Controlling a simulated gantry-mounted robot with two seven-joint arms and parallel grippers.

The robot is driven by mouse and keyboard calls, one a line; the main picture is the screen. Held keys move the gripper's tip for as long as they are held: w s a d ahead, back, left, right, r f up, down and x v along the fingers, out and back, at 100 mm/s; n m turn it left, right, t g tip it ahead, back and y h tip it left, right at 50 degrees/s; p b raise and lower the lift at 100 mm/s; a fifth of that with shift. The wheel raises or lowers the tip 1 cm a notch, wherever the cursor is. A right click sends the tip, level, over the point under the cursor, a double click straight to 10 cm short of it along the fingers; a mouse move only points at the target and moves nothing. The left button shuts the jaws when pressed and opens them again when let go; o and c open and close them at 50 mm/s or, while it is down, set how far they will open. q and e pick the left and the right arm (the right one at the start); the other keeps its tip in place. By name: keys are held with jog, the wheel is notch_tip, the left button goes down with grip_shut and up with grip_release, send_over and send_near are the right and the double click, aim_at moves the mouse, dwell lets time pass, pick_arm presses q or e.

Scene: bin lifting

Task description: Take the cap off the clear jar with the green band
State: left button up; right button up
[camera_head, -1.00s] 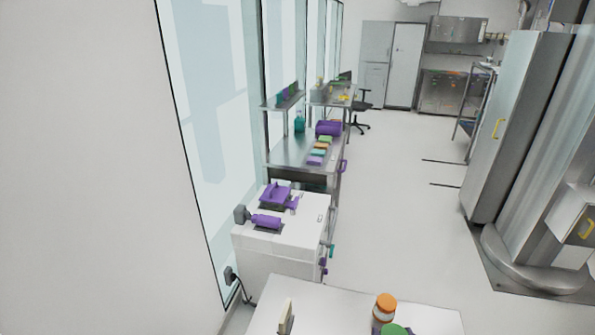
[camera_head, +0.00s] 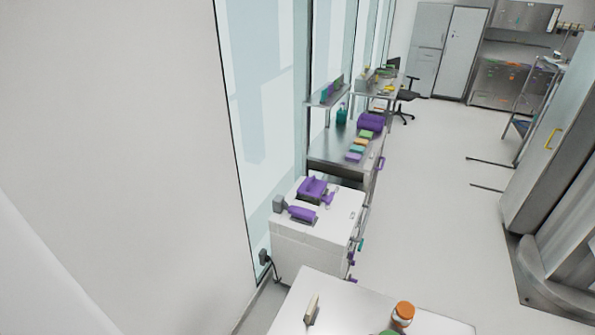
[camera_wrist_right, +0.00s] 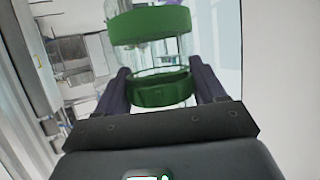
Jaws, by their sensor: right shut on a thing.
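In the right wrist view, my right gripper (camera_wrist_right: 160,85) has its two dark fingers on either side of a green cap (camera_wrist_right: 163,94), shut on it. The clear jar (camera_wrist_right: 152,53) with its wide green band (camera_wrist_right: 148,25) shows just beyond the cap. A light, see-through stretch lies between band and cap; I cannot tell whether cap and jar still touch. In the head view only a sliver of green (camera_head: 389,332) shows at the bottom edge, and the jar's body is out of frame. My left gripper is not in view.
A jar with an orange cap (camera_head: 404,310) stands on the white table (camera_head: 352,298), close to the green sliver. A small beige upright object (camera_head: 312,307) stands left on this table, with bare surface between. A white cabinet (camera_head: 312,238) with purple items stands behind.

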pick_arm(q)
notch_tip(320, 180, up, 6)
jog(key=p, duration=0.4)
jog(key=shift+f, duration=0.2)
pick_arm(e)
jog(key=r, duration=0.1)
jog(key=s+r, duration=0.1)
jog(key=r, duration=0.1)
